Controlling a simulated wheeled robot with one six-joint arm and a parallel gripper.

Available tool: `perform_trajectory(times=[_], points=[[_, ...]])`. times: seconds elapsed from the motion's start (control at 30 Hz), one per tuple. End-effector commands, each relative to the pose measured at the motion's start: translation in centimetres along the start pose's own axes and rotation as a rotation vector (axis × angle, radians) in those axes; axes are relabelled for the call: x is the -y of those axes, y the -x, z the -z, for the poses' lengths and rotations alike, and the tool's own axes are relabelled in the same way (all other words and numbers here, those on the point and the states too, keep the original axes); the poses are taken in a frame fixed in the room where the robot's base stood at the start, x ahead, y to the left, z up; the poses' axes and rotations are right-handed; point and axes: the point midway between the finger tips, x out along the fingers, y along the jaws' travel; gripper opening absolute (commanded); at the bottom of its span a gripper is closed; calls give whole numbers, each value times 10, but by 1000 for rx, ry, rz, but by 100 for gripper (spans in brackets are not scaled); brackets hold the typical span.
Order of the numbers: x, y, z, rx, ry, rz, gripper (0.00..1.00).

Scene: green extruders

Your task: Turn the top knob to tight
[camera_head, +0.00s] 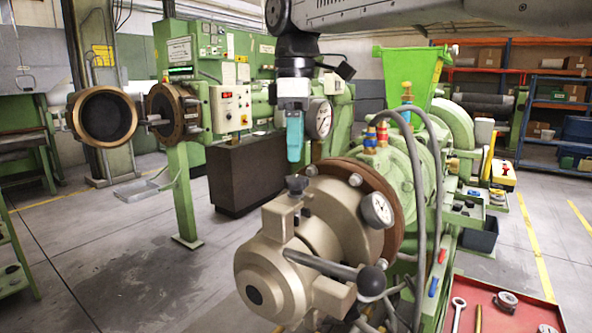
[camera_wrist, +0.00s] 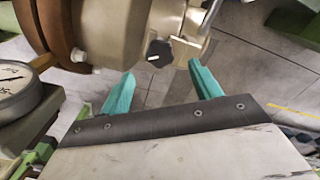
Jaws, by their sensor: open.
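The top knob (camera_head: 297,184) is a dark knob on top of the beige extruder head (camera_head: 327,220). It also shows in the wrist view (camera_wrist: 159,53), with a white mark on its face; no tight label is readable. My gripper (camera_head: 294,158) points down just above the knob in the head view, with a small gap below its tips. In the wrist view, its two teal fingers (camera_wrist: 161,71) are apart with nothing between them. The knob lies just beyond the fingertips, roughly midway between them.
A black-balled lever (camera_head: 371,281) sticks out in front. Grey hoses (camera_head: 414,180) arch at the right. Open floor (camera_head: 130,260) lies left.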

Motion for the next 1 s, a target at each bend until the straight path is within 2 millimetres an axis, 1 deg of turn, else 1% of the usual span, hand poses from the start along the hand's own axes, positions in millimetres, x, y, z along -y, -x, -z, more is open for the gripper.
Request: perform_trajectory(times=[0.03, 0.1, 0.3, 0.47, 0.7, 0.77, 0.8, 0.87, 1.0], points=[[1, -10, -1, 2, -1, 3, 63], [0, -22, -1, 2, -2, 3, 63], [0, -48, -1, 1, -3, 1, 63], [0, -57, -1, 0, -3, 0, 63], [0, -57, -1, -1, -4, -1, 63], [0, -57, -1, 0, -4, -1, 47], [0, -57, -1, 0, -4, -1, 35], [0, -57, -1, 0, -4, -1, 19], [0, -57, -1, 0, -5, -1, 18]])
